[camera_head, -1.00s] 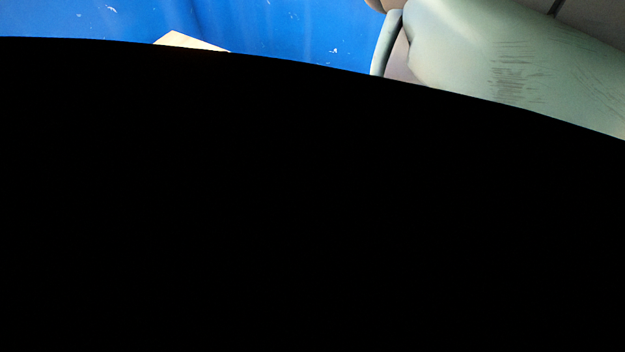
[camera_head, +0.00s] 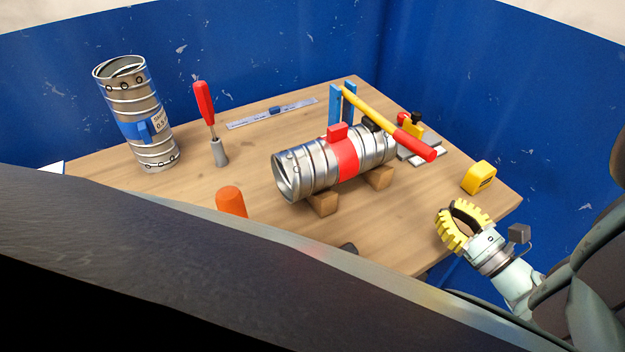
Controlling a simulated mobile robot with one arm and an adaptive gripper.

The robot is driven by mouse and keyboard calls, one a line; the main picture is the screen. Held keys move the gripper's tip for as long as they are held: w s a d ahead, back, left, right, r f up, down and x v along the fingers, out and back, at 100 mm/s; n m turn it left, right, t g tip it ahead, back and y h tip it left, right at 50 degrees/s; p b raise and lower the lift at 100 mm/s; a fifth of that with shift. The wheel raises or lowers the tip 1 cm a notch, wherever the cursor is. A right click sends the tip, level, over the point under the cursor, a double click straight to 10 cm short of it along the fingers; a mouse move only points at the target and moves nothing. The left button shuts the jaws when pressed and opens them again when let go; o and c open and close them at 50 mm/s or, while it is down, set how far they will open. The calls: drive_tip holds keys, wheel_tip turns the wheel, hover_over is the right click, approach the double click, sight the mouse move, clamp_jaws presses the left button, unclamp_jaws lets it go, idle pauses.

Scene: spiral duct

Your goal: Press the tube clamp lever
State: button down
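A ribbed metal tube (camera_head: 300,172) lies across two wooden blocks on the table. A red band (camera_head: 347,160) wraps its middle, with a raised red block (camera_head: 338,132) on top. A dark block (camera_head: 371,124) sits on top near its right end. A second metal tube (camera_head: 150,105) stands upright at the left, with a blue band and blue block (camera_head: 146,131). I cannot tell for sure which part is the clamp lever. My gripper (camera_head: 462,226), with yellow toothed fingers, is right of the lying tube, apart from it, near the table's right front edge. Its fingertip gap is unclear.
A red-handled hammer (camera_head: 416,145) leans by a blue stand (camera_head: 336,104) behind the tube. A yellow tape measure (camera_head: 479,177) lies near my gripper. A red-handled tool (camera_head: 205,103), a ruler (camera_head: 272,113) and an orange object (camera_head: 231,200) are left. Blue walls (camera_head: 440,75) enclose the back.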

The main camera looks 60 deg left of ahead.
drive_tip(key=shift+d, duration=0.1)
drive_tip(key=a, duration=0.3)
drive_tip(key=a+p, duration=0.1)
drive_tip(key=a, duration=0.2)
drive_tip(key=a+r, duration=0.1)
drive_tip(key=a, duration=0.2)
drive_tip(key=shift+a, duration=0.35)
drive_tip(key=shift+s+a+r+p, duration=0.1)
drive_tip(key=shift+a+r+p, duration=0.05)
drive_tip(key=shift+r+p, duration=0.45)
drive_tip(key=shift+s+a+r+p, duration=0.1)
drive_tip(key=shift+a+r+p, duration=0.1)
drive_tip(key=shift+r+p, duration=0.4)
drive_tip(key=shift+s+a+r+p, duration=0.15)
drive_tip(key=shift+r+p, duration=0.25)
drive_tip(key=shift+r, duration=0.35)
drive_tip(key=shift+w, duration=0.1)
